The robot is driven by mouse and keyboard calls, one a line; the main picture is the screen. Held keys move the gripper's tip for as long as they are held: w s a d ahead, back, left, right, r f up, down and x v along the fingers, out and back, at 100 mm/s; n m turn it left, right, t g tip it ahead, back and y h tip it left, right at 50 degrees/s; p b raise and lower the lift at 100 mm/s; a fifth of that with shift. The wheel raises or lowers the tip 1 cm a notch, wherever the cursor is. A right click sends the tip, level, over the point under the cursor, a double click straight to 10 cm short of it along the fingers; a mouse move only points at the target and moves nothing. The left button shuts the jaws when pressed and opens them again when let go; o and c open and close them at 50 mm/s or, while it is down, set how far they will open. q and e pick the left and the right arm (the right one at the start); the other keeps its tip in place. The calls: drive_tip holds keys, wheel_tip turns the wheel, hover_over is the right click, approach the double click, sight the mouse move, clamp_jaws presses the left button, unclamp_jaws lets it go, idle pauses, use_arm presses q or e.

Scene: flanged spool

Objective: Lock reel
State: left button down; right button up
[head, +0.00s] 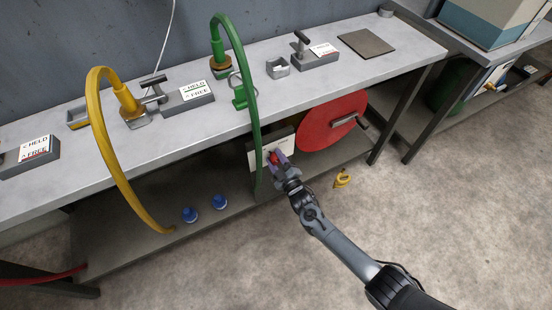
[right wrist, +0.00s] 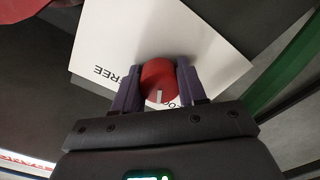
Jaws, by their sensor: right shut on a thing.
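The large red reel (head: 322,126), with a dark crank handle (head: 355,120), hangs at the front of the bench, right of centre. Left of it is a white label panel (head: 256,158). In the right wrist view the panel (right wrist: 200,35) reads "FREE" on the left, and a second word is partly hidden. My right gripper (head: 276,158) is shut on a red round knob (right wrist: 160,78) in front of this panel. The knob has a pale pointer mark facing the bottom of the right wrist view. My left gripper is not in view.
A green hose (head: 252,110) hangs just left of the panel, and a yellow hose (head: 104,150) hangs further left. Two blue items (head: 219,201) lie on the lower shelf. A small yellow object (head: 342,178) is on the floor right of my arm. The floor at front is clear.

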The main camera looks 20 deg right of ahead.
drive_tip(key=shift+n, duration=0.6)
drive_tip(key=o, duration=1.1)
drive_tip(key=shift+c, duration=0.2)
drive_tip(key=shift+s, duration=0.15)
drive_tip(key=shift+s+p, duration=0.3)
drive_tip(key=shift+p, duration=0.15)
drive_tip(key=s+d+p, duration=0.1)
drive_tip(key=s+p, duration=0.3)
drive_tip(key=s, duration=0.6)
drive_tip(key=shift+d+p, duration=0.2)
drive_tip(key=shift+p, duration=0.1)
